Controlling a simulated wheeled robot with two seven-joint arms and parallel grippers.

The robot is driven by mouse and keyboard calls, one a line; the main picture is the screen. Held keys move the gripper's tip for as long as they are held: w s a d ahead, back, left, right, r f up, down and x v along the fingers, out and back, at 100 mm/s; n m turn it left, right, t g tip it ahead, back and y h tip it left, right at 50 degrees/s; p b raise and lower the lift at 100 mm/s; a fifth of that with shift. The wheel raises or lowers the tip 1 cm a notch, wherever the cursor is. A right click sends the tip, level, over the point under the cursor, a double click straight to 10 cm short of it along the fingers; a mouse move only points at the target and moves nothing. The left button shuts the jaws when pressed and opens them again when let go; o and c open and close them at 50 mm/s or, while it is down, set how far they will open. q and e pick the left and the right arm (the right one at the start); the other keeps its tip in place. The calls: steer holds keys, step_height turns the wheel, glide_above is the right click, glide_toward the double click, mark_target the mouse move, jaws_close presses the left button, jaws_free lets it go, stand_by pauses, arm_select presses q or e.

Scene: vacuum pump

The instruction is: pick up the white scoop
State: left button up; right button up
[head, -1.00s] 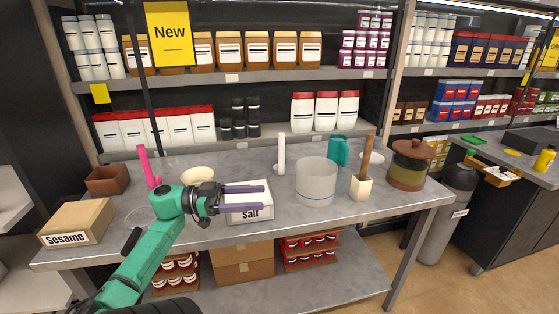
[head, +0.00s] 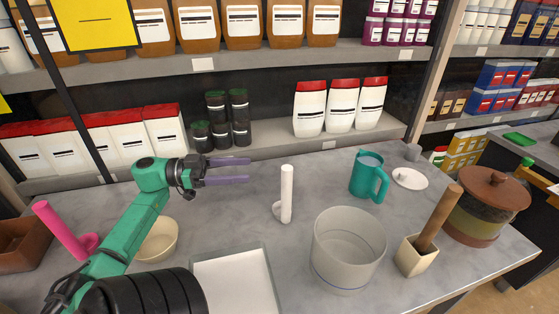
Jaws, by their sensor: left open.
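The white scoop (head: 287,194) stands on the grey counter with its long handle upright and its small rounded end at the bottom left. My left gripper (head: 249,170) comes in from the left with its two purple fingers apart and nothing between them. Its fingertips point right, toward the upper part of the scoop's handle, with a visible gap in the picture. I cannot tell how far apart they are in depth. My right gripper is out of view.
A clear tub (head: 347,255) stands right of the scoop, with a teal jug (head: 371,178) behind it. A white tray (head: 235,286) lies in front. A cream bowl (head: 158,241) and pink scoop (head: 58,226) are left. Shelves of jars rise behind.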

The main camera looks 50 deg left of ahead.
arm_select(q)
steer(key=r+p, duration=0.2)
steer(key=p, duration=0.1)
glide_above(284, 191)
steer(key=v, duration=0.3)
steer(key=w+d+f+p, duration=0.1)
steer(key=w+d+p, duration=0.1)
steer(key=w, duration=0.4)
steer(key=shift+d+f, duration=0.35)
steer(key=shift+d, duration=0.4)
steer(key=shift+a, duration=0.15)
steer(key=c, duration=1.1)
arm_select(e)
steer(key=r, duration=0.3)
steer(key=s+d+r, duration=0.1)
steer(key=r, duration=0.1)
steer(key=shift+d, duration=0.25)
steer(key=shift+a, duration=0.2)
